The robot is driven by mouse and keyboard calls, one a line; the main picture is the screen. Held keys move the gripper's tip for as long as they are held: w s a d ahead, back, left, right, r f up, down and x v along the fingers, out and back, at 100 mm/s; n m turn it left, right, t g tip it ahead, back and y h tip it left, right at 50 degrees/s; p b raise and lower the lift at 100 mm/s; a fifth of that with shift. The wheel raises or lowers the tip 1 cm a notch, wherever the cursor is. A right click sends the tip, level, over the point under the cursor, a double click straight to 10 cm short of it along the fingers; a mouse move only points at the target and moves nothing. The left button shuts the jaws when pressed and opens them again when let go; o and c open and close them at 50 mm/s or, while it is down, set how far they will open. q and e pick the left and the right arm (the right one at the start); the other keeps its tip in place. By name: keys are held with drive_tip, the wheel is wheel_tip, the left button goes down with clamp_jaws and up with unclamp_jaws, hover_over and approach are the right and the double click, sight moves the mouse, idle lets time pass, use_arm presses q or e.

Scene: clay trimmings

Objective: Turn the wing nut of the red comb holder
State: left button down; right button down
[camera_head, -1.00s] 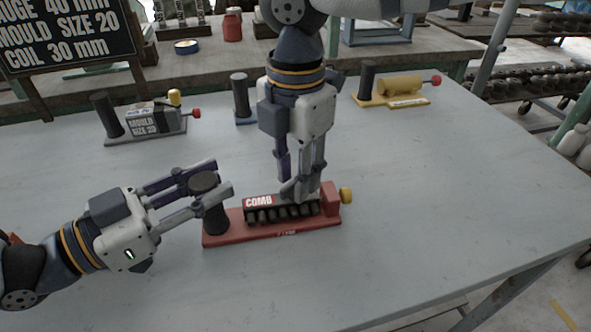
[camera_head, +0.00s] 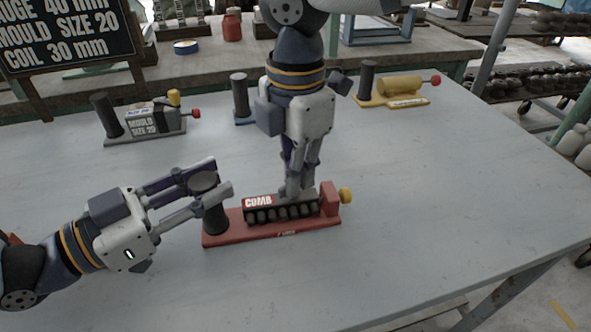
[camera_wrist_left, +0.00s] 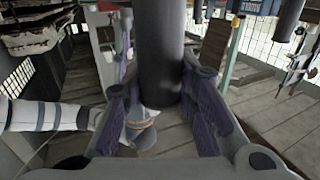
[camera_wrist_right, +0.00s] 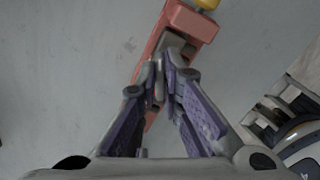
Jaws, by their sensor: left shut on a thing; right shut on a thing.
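The red comb holder (camera_head: 275,236) lies on the table, with a dark comb (camera_head: 285,212) labelled COMB, a dark round post (camera_head: 215,218) at its left end and a yellow knob (camera_head: 346,195) at its right end. My left gripper (camera_head: 206,184) is shut on the post from the side; the post also fills the middle of the left wrist view (camera_wrist_left: 160,55). My right gripper (camera_head: 292,193) points down and is shut on a small grey part above the comb, seemingly the wing nut. The fingertips mostly hide that part, also in the right wrist view (camera_wrist_right: 159,75).
A grey holder (camera_head: 145,133) labelled MOULD SIZE 20 stands behind at the left. A blue holder (camera_head: 241,100) stands partly hidden behind my right arm. A yellow holder (camera_head: 395,98) stands at the back right. The table (camera_head: 450,200) is clear at the right and front.

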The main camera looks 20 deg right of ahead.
drive_tip(key=m, duration=0.6)
drive_tip(key=shift+s, duration=0.15)
drive_tip(key=m, duration=0.5)
drive_tip(key=shift+s+a+m, duration=0.1)
drive_tip(key=shift+s+m, duration=0.05)
drive_tip(key=shift+m, duration=0.25)
drive_tip(key=m, duration=0.4)
drive_tip(key=shift+a, duration=0.1)
use_arm(q)
drive_tip(key=shift+s, duration=0.1)
use_arm(e)
drive_tip(key=shift+a+m, duration=0.1)
drive_tip(key=shift+m, duration=1.9)
drive_tip(key=c, duration=1.8)
unclamp_jaws()
drive_tip(key=shift+s, duration=0.1)
drive_tip(key=shift+o, duration=0.2)
drive_tip(key=shift+r, duration=0.1)
